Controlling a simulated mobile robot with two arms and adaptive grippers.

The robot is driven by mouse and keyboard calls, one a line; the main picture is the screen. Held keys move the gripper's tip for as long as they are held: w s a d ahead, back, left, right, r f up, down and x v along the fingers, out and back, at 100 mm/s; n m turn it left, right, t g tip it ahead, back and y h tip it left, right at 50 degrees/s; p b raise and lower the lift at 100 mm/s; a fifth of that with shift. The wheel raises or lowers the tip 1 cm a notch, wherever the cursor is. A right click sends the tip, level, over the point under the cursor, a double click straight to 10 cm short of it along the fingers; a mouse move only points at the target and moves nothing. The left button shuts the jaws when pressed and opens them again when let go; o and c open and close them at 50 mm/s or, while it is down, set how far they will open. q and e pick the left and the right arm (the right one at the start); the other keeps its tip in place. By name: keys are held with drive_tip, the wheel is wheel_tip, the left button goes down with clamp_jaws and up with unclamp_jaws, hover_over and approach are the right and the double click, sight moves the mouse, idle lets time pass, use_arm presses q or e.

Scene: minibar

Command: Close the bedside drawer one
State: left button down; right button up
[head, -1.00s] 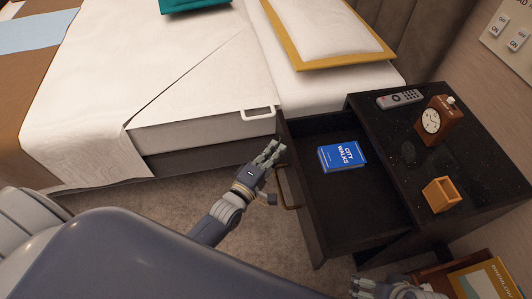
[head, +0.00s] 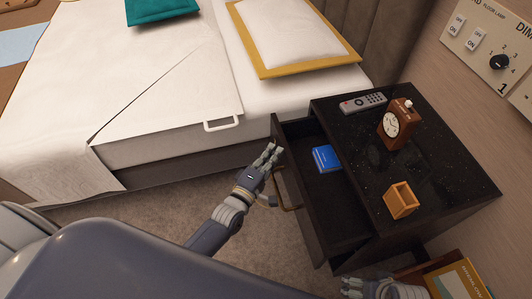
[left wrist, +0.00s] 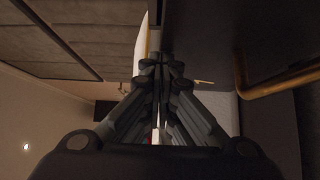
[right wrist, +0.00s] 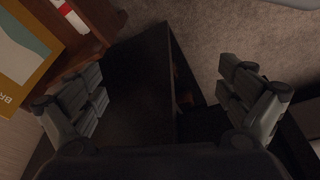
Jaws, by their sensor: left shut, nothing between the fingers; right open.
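The bedside drawer (head: 304,208) is partly pulled out of the black nightstand (head: 440,178), its front towards the bed side. A blue book (head: 326,158) lies inside it, partly under the nightstand top. A brass handle (head: 285,190) is on the drawer front and shows large in the left wrist view (left wrist: 285,82). My left gripper (head: 272,154) is shut and empty, at the drawer front's upper far part, near the handle; I cannot tell if it touches. My right gripper (head: 362,284) is open and empty, low near the nightstand's near end; its fingers show in the right wrist view (right wrist: 170,88).
On the nightstand top are a remote (head: 363,103), a brown clock (head: 396,124) and a small wooden box (head: 401,200). The bed (head: 170,125) with a white handle-like loop stands left. Books on a wooden shelf (head: 412,270) are at the lower right. Carpet lies between.

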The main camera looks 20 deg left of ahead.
sight(286, 154)
use_arm(q)
drive_tip(key=w+d, duration=0.1)
drive_tip(key=d, duration=0.1)
drive_tip(key=w+d, duration=0.1)
drive_tip(key=d, duration=0.1)
drive_tip(key=shift+w, duration=0.3)
drive_tip(key=w+d+b, duration=0.1)
drive_tip(key=w+d, duration=0.3)
drive_tip(key=d, duration=0.2)
drive_tip(key=shift+b, duration=0.4)
use_arm(e)
wheel_tip(286, 154, up, 7)
drive_tip(key=shift+s+d, duration=0.15)
drive_tip(key=shift+s, duration=0.3)
use_arm(q)
drive_tip(key=shift+w+r, duration=0.1)
drive_tip(key=shift+r, duration=0.05)
use_arm(e)
drive_tip(key=shift+t, duration=0.3)
